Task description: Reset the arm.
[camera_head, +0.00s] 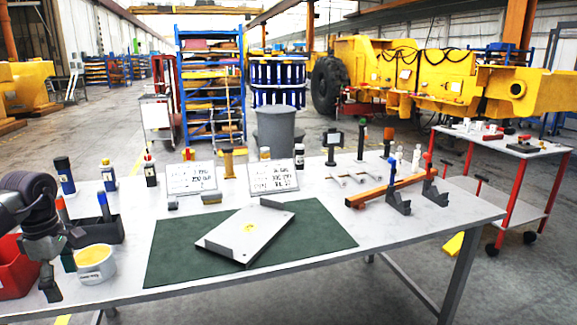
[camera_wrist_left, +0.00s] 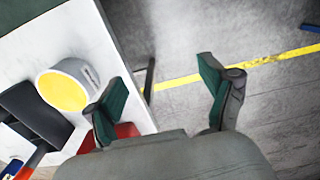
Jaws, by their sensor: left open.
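My left gripper (camera_head: 58,274) hangs at the left end of the table in the head view, in front of the red bin and left of a white cup with a yellow inside (camera_head: 95,263). In the left wrist view my left gripper (camera_wrist_left: 160,95) has its two green-padded fingers spread apart with nothing between them. The cup also shows in the left wrist view (camera_wrist_left: 66,88), left of the fingers and apart from them. My right gripper is in neither view.
A grey table (camera_head: 400,232) bears a green mat (camera_head: 320,235) with a flat pale plate (camera_head: 246,234) on it. A dark holder (camera_head: 98,231) stands behind the cup. A red bin (camera_head: 14,268) is at the left. An orange bar (camera_head: 385,190) rests at the right. Floor shows below my left gripper.

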